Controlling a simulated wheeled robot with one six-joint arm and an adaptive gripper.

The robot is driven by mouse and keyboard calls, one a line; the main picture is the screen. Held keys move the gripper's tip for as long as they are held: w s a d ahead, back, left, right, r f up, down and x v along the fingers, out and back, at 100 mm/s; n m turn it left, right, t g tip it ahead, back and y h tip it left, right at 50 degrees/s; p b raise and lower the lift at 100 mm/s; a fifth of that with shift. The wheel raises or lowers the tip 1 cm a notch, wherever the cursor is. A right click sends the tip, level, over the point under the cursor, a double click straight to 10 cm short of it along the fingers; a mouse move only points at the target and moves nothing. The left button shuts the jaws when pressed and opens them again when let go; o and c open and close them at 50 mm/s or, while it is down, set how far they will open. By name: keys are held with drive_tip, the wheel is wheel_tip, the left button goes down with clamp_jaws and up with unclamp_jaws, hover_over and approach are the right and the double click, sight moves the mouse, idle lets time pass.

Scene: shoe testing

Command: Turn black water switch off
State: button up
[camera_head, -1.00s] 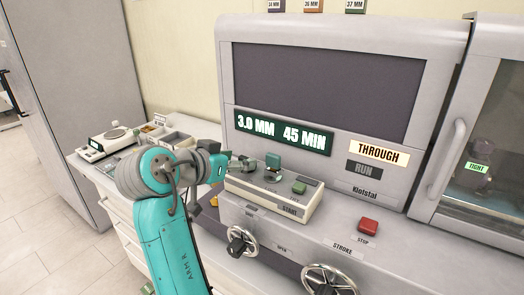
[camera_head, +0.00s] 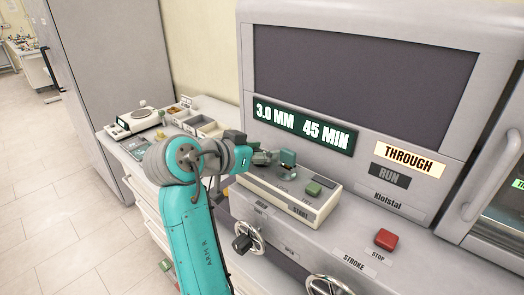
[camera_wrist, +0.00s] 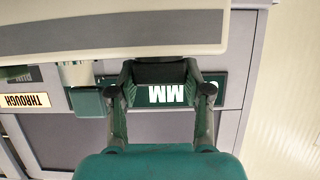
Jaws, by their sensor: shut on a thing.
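My gripper (camera_head: 262,157) is at the back left of the cream control box (camera_head: 318,210), beside a teal knob (camera_head: 288,158). In the wrist view, its fingers (camera_wrist: 160,92) are shut on a dark block (camera_wrist: 160,72), which looks like the black water switch. In the head view my arm and gripper hide most of that switch, so I cannot tell its setting. In the wrist view a green block (camera_wrist: 86,101) on a pale stem stands just left of the fingers, apart from them.
A green button (camera_head: 313,188) is on the box. The machine's lit display (camera_head: 303,125) is behind. A red stop button (camera_head: 387,239) and two handwheels, one here (camera_head: 245,242), are in front. A scale (camera_head: 130,125) and trays (camera_head: 205,127) stand at left.

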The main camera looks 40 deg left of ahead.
drive_tip(key=shift+y, duration=0.3)
drive_tip(key=n+g+y, duration=0.1)
drive_tip(key=n+y, duration=0.4)
drive_tip(key=shift+d+y, duration=0.15)
drive_tip(key=shift+y, duration=0.15)
drive_tip(key=shift+n+g+y, duration=1)
drive_tip(key=shift+n+y, duration=0.6)
drive_tip(key=shift+n, duration=0.2)
drive_tip(key=o, duration=0.9)
drive_tip(key=shift+a, duration=0.2)
